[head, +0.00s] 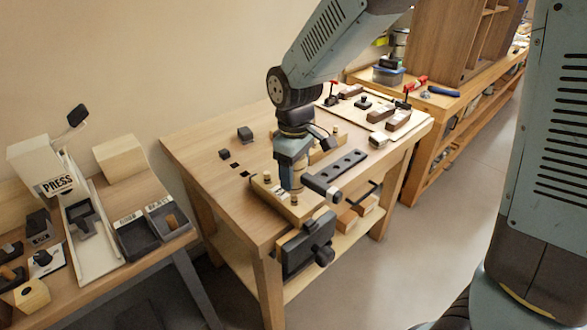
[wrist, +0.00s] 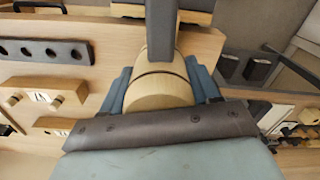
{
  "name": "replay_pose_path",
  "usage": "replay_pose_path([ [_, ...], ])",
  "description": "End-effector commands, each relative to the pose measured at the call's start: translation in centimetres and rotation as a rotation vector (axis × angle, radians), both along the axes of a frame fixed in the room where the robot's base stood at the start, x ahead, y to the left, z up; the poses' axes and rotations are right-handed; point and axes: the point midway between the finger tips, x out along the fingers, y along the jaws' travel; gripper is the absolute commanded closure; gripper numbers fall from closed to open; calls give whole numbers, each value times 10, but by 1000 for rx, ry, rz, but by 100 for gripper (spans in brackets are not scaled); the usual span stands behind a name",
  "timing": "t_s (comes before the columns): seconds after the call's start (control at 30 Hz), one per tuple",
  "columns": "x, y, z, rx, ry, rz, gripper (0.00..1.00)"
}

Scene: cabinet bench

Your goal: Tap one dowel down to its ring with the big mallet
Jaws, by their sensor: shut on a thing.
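My gripper (head: 290,180) is above the near part of the bench, pointing down. Pale dowels stand in a wooden block (head: 275,190) beside and below the gripper. In the wrist view, small dowels (wrist: 57,102) show on wooden blocks at left. Their rings and depth are too small to tell.
A dark rack with holes (head: 342,172) lies right of the gripper. A dark vise (head: 308,245) hangs on the bench's front edge. A board with clamps and blocks (head: 375,115) is at the back right. A side table with trays (head: 138,238) stands left. The bench's left part is mostly clear.

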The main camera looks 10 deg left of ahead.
Motion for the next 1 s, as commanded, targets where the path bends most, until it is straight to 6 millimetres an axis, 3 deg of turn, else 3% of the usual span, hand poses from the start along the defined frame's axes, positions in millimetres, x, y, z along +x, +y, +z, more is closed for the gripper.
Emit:
replay_pose_path([
  [0.47,0,0,1,0,0,0,88],
  [0.73,-1,0,-25,-1,2,-1,88],
  [1.0,-1,0,-27,0,0,0,88],
])
